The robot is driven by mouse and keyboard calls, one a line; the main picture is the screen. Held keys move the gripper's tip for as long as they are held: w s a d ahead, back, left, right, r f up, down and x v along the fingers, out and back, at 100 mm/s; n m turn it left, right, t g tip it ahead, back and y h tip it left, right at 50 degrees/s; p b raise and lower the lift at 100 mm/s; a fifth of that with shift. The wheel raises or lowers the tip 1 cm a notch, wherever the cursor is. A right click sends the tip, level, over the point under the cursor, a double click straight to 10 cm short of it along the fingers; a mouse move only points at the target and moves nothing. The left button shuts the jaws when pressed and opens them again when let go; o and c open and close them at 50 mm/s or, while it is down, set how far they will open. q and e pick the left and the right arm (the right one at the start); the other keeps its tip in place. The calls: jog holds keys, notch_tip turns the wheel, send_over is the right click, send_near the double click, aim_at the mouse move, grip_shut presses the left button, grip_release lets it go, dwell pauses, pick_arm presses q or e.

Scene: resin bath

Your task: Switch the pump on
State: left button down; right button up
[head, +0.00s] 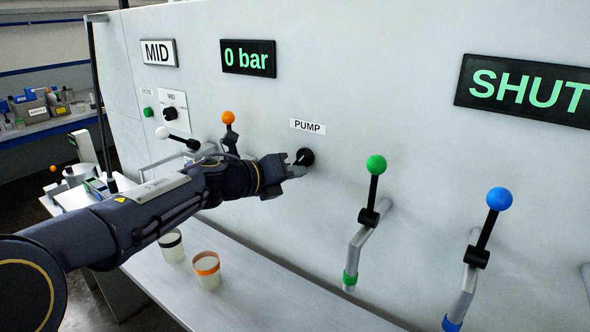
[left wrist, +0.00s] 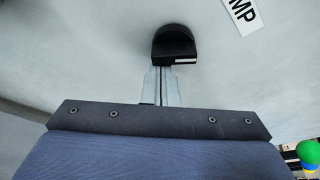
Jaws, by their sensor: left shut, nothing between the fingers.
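The pump switch (head: 305,157) is a black rotary knob on the pale wall panel, just below the PUMP label (head: 308,126). In the left wrist view the knob (left wrist: 174,45) shows a white mark on its edge and sits right beyond my fingertips. My left gripper (head: 296,170) is shut and empty, its tips at or just in front of the knob. It also shows in the left wrist view (left wrist: 162,75); I cannot tell whether it touches the knob. My right gripper is not in view.
A green-knobbed lever (head: 374,190) and a blue-knobbed lever (head: 487,225) stand out right of the switch. An orange-knobbed lever (head: 229,130) is to its left. Cups with a black rim (head: 171,247) and an orange rim (head: 206,270) stand on the shelf below. Displays read 0 bar (head: 248,58) and SHUT (head: 525,90).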

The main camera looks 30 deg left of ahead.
pick_arm(q)
jog(key=shift+a+m, duration=0.1)
jog(key=shift+m, duration=0.4)
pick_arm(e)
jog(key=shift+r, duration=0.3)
pick_arm(q)
jog(key=shift+a+p, duration=0.1)
jog(key=shift+p, duration=0.35)
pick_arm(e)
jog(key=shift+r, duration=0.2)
